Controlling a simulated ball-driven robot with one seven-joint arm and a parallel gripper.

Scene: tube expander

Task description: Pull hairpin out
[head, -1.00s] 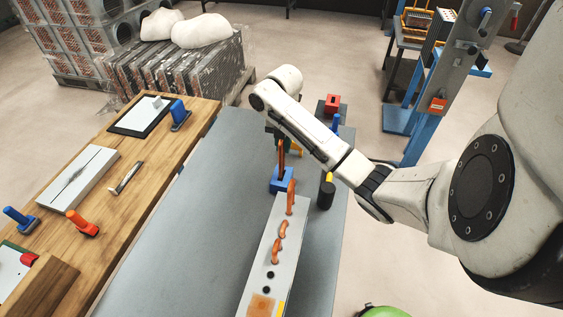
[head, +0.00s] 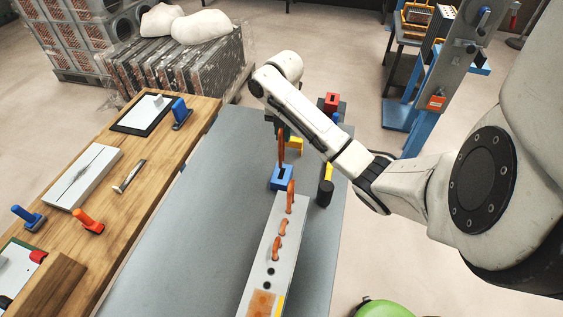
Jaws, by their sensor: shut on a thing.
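An upright copper-orange hairpin (head: 281,152) stands over a blue block (head: 283,179) with a dark slot in its top. My gripper (head: 281,132) points down over the block and is shut on the top of this hairpin; my forearm partly hides the fingers. The hairpin's lower end is at the slot, and I cannot tell whether it is still inside. More orange hairpins (head: 290,196) sit in a row in a long pale grey block (head: 258,238), with dark open holes nearer me.
A black cylinder (head: 324,193), a yellow piece (head: 295,144) and a red block (head: 331,101) stand close on the right of the grey table (head: 190,215). A wooden bench (head: 140,205) with tools runs along the left. The table's left part is clear.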

